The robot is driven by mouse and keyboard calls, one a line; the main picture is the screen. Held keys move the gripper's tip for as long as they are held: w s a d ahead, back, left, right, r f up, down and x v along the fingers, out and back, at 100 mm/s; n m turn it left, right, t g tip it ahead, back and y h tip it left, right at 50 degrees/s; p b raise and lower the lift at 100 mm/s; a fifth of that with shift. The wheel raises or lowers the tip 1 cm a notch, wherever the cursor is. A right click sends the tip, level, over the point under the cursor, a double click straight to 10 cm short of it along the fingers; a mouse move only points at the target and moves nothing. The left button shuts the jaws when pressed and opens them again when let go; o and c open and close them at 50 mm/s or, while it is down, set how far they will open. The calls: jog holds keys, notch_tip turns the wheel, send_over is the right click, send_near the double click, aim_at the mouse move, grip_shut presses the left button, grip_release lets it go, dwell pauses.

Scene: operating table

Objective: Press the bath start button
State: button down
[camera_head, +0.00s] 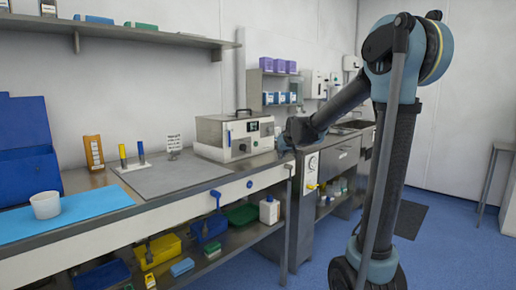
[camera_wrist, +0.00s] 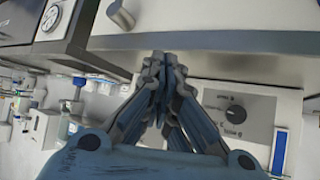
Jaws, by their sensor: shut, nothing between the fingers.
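The bath, a grey metal box with a lid handle (camera_head: 222,132), stands on the bench. My gripper (camera_head: 284,146) is just right of the bath in the head view, at the bench's end. In the wrist view my gripper (camera_wrist: 160,56) is shut and empty, its fingertips together before a pale panel edge.
A pale panel with a black knob (camera_wrist: 237,113) is right of the fingers, and a silver cylinder (camera_wrist: 120,15) is above. A grey mat (camera_head: 175,175) lies left of the bath. Blue floor is open in front.

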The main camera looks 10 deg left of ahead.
aim_at(256, 144)
jog(key=w+a, duration=0.3)
jog(key=shift+w+r, duration=0.2)
jog(key=shift+w, duration=0.05)
jog(key=shift+w+a, duration=0.9)
jog(key=shift+a, duration=0.25)
jog(key=shift+w+a, duration=0.85)
jog(key=shift+a, duration=0.3)
jog(key=shift+w+a, duration=0.9)
jog(key=shift+a, duration=0.25)
jog(key=shift+w+a+r, duration=0.1)
jog(key=shift+w+a, duration=0.2)
jog(key=shift+a, duration=0.05)
jog(key=shift+w+a, duration=0.2)
jog(key=shift+a, duration=0.1)
jog(key=shift+d, duration=0.1)
jog(key=shift+s+d, duration=0.5)
jog(key=shift+d, duration=0.05)
dwell(0.5)
